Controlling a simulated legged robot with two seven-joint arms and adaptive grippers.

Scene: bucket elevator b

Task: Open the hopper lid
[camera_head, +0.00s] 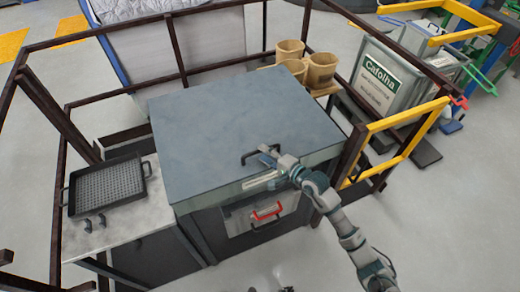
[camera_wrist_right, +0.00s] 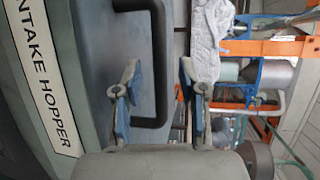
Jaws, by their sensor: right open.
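The hopper lid (camera_head: 235,125) is a large flat blue-grey panel on top of the intake hopper and lies closed. Its black handle (camera_head: 250,157) is near the front right edge; in the right wrist view the handle (camera_wrist_right: 159,50) is a thick black U-shaped bar. My right gripper (camera_head: 267,152) is at the handle. In the right wrist view my right gripper (camera_wrist_right: 160,90) is open, with the handle's bar in line between its two fingers. I cannot tell whether they touch it. I do not make out my left gripper.
A lower red handle (camera_head: 267,211) is on the hopper front. A dark perforated tray (camera_head: 106,186) lies on the left side table (camera_head: 130,220). Tan buckets (camera_head: 320,70) stand behind right. Dark frame rails and a yellow gate (camera_head: 405,135) surround the hopper.

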